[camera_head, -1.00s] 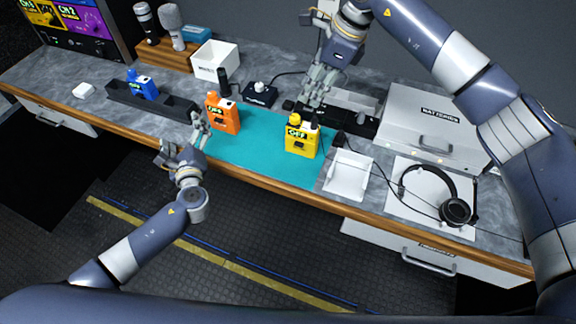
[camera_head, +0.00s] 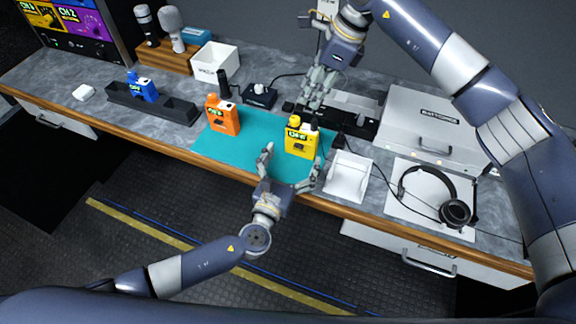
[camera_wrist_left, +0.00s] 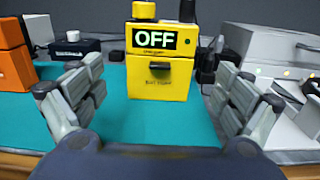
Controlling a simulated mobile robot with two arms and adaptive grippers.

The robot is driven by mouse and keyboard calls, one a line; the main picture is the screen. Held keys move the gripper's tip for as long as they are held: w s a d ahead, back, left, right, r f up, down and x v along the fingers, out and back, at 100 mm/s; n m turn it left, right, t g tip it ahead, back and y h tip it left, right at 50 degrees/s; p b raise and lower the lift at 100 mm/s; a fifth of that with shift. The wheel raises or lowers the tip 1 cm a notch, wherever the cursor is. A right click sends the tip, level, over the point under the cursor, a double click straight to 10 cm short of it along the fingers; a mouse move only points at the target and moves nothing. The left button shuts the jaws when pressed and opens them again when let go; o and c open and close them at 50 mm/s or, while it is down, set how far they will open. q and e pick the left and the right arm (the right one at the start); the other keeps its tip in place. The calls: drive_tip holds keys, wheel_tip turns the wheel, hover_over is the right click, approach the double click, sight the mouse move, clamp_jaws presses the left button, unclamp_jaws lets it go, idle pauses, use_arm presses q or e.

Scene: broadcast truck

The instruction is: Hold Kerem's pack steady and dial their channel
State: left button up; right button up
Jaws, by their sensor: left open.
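A yellow pack (camera_head: 300,142) stands upright on the teal mat (camera_head: 237,150). In the left wrist view the yellow pack (camera_wrist_left: 158,75) faces me, with a display reading OFF and a yellow knob on top. An orange pack (camera_head: 223,119) stands to its left on the mat. A blue pack (camera_head: 143,90) sits in a dark tray. I cannot read which pack is Kerem's. My left gripper (camera_head: 291,168) is open in front of the yellow pack, fingers on either side, apart from it. My right gripper (camera_head: 318,98) hangs behind the yellow pack; its finger gap is unclear.
Right of the mat are a white tray (camera_head: 348,181) and a headset (camera_head: 452,209) on a white sheet. A white batteries case (camera_head: 422,128) stands behind. A monitor (camera_head: 66,22) at the upper left shows coloured channel tiles, one reading CH 2.

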sight(300, 144)
use_arm(q)
drive_tip(key=x, duration=0.7)
drive_tip(key=shift+w+f, duration=0.1)
drive_tip(key=shift+w, duration=0.1)
drive_tip(key=c, duration=1.3)
use_arm(e)
drive_tip(key=shift+o, duration=1)
drive_tip(key=a+r+h, duration=0.3)
drive_tip(key=a+h, duration=0.1)
drive_tip(key=shift+g, duration=0.3)
drive_tip(key=f, duration=1.2)
drive_tip(key=shift+w, duration=0.4)
drive_tip(key=shift+c, duration=0.2)
